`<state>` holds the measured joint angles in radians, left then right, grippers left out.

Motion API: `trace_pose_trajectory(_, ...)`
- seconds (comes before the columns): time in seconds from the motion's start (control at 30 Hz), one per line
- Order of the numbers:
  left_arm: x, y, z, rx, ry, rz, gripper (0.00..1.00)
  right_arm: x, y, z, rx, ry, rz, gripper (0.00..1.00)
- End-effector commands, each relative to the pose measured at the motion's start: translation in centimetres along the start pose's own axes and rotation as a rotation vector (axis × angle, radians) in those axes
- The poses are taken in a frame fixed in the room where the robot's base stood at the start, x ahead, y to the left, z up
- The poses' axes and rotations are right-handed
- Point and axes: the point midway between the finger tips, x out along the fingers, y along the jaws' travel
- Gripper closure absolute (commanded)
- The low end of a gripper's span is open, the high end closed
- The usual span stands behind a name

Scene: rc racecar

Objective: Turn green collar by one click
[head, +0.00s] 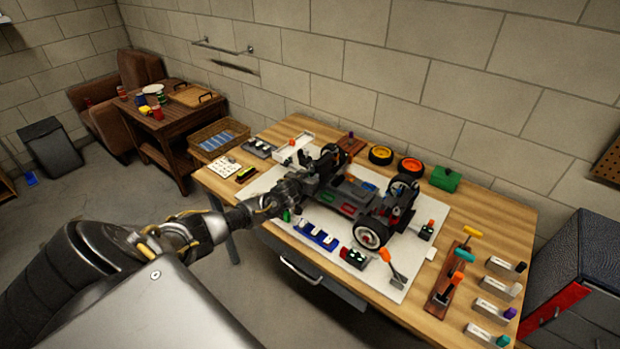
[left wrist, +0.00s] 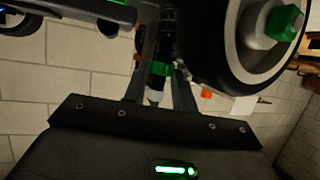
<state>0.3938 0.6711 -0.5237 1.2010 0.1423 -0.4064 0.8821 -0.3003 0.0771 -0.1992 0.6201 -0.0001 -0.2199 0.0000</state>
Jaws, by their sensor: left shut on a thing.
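The RC car (head: 347,191) stands on a white mat on the workbench. My left gripper (head: 292,187) reaches in from the left at the car's left end and hides part of it. In the left wrist view, a dark upright shock absorber (left wrist: 168,28) has a green collar (left wrist: 161,69) low on it, above a white end piece. The two fingers of my left gripper (left wrist: 160,84) are shut on the collar, one on each side. A black tyre with a white rim (left wrist: 262,30) and a green nut is close on the right. My right gripper is not in view.
The white mat (head: 413,285) also holds a blue tray (head: 316,236) and small parts. Loose orange and yellow wheels (head: 410,166) and a green box (head: 445,179) stand at the back. Tools with coloured handles stand in holders on the right. A wooden side table (head: 170,125) stands at the left.

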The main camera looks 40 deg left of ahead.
Motion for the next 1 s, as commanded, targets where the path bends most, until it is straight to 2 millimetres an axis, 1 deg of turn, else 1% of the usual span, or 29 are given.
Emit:
trace_pose_trajectory(0.27, 0.1, -0.5, 0.2, 0.051, 0.001, 0.119, 0.96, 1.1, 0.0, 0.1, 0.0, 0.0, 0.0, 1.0)
trace_pose_trajectory(0.47, 0.3, -0.9, 0.3, 0.114, 0.002, 0.274, 0.96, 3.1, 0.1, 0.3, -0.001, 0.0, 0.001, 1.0)
trace_pose_trajectory(0.67, 0.6, -1.2, 0.5, 0.182, 0.004, 0.436, 0.96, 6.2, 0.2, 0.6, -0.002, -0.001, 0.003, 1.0)
trace_pose_trajectory(0.8, 0.8, -1.4, 0.5, 0.224, 0.004, 0.539, 0.96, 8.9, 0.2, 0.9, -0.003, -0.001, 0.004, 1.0)
trace_pose_trajectory(1.0, 0.8, -1.6, 0.3, 0.271, 0.005, 0.652, 0.96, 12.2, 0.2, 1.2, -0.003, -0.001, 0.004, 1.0)
